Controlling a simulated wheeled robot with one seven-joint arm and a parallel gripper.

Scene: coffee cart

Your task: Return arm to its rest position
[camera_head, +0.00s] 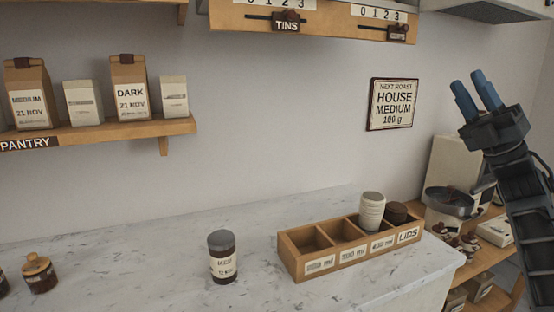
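My gripper (476,92) is raised at the right side of the head view, with two blue fingers pointing up and to the left. The fingers are apart and nothing shows between them. It is in the air, to the right of the wall sign (393,104) that reads "NEXT ROAST HOUSE MEDIUM 100 g". My arm comes up from the lower right edge and is bent at the wrist.
A dark-lidded jar (222,260) stands on the marble counter (130,262). A wooden divided box (296,268) holds stacked pale cups (371,210). A machine with a dark pan (450,201) stands close behind my arm. A pantry shelf (100,134) holds bags.

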